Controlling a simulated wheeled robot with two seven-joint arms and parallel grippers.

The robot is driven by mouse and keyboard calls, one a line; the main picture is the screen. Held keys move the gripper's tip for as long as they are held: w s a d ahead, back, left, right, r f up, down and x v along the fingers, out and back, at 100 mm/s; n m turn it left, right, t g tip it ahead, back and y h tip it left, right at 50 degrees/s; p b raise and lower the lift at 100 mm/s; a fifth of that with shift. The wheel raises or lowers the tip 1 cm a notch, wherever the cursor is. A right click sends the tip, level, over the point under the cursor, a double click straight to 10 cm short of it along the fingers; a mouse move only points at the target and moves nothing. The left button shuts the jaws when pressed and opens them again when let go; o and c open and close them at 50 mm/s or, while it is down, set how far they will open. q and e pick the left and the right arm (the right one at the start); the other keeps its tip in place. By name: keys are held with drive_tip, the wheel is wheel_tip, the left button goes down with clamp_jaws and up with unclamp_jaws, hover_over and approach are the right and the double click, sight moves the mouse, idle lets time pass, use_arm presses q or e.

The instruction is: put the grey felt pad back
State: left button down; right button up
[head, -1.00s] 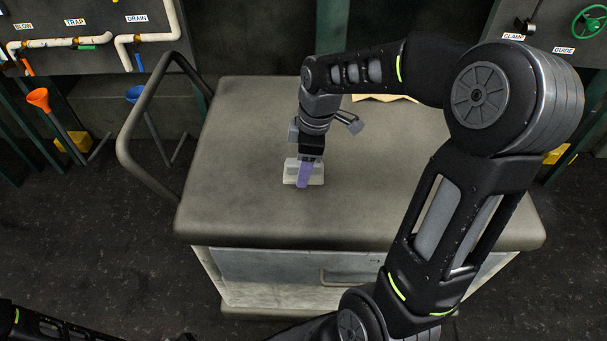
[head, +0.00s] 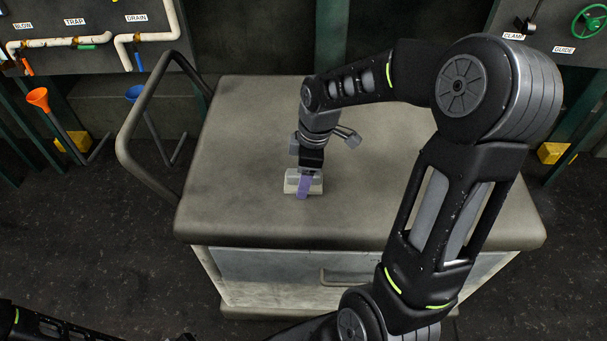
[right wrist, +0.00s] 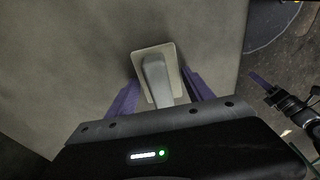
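A pale flat pad with a raised light-grey grip block lies on the cart top in the head view (head: 290,187), near the middle of its left half. It also shows in the right wrist view (right wrist: 169,54). Its felt texture cannot be made out. My right gripper (head: 303,190) points down over it. In the right wrist view its purple fingers (right wrist: 160,85) stand on both sides of the grip block, with gaps visible, so it is open around the block. My left gripper (right wrist: 266,85) shows small at the right edge of the right wrist view; its opening is unclear.
The grey cart top (head: 240,130) is otherwise clear where visible. A bent handle rail (head: 122,145) rises on its left. An orange funnel (head: 38,97) and a blue funnel (head: 134,93) stand left. Labelled pipes (head: 60,42) and a green wheel (head: 588,21) are behind.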

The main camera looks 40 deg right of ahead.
drive_tip(key=o, duration=0.3)
drive_tip(key=shift+r, duration=0.25)
wheel_tip(320, 180, up, 12)
drive_tip(key=s+d, duration=0.1)
drive_tip(key=shift+d+f, duration=0.15)
drive_tip(key=shift+d, duration=0.05)
idle(0.8)
